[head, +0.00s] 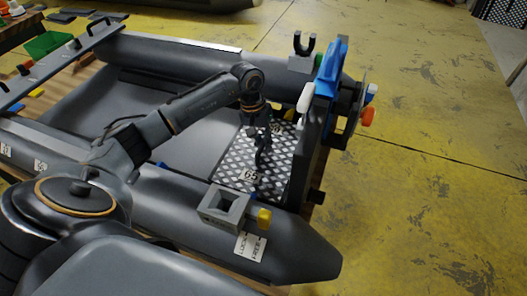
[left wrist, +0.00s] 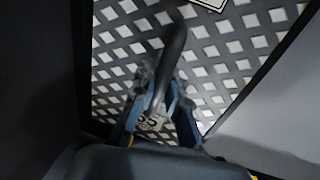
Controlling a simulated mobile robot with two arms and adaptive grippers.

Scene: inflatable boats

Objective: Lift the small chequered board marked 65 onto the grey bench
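The chequered board (head: 272,172), black with pale diamonds and a 65 label, lies in the floor of the grey inflatable boat, beside the dark transom. A dark handle (head: 262,152) stands up from it. My left gripper (head: 262,127) is over the board at this handle. In the left wrist view, my left gripper's fingers (left wrist: 160,95) are on both sides of the dark curved handle (left wrist: 173,45), with a 65 label beyond; whether they press on it is unclear. A long grey bench (head: 62,68) with black handles lies across the boat at the left. My right gripper is out of view.
The dark transom (head: 313,150) with a blue clamp (head: 330,72) rises close right of the board. Grey boat tubes (head: 180,60) flank it. A grey square block (head: 222,208) sits on the near tube. A green bin (head: 43,44) stands near the bench. Yellow floor at right is clear.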

